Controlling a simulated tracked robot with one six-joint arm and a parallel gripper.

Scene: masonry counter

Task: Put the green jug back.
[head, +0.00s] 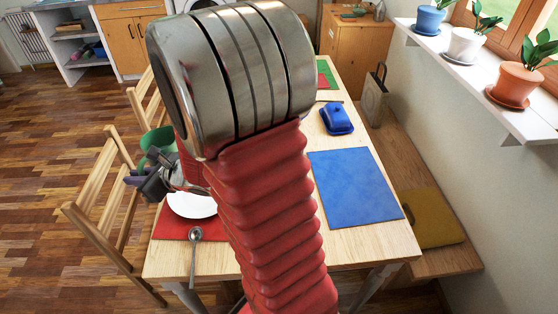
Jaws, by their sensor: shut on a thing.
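The green jug (157,142) shows just left of my arm, in front of the wooden chairs and above the left edge of the table. My gripper (146,172) is at the jug's lower side and is shut on it. My arm hides part of the jug and most of the gripper, so I cannot tell exactly where the fingers touch.
The table (372,240) bears a blue mat (352,187), a blue butter dish (337,118), a white plate (192,205) on a red mat (170,224), and a spoon (194,245). Chairs (100,195) stand left, a bench (410,165) right. Potted plants line the sill (465,75).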

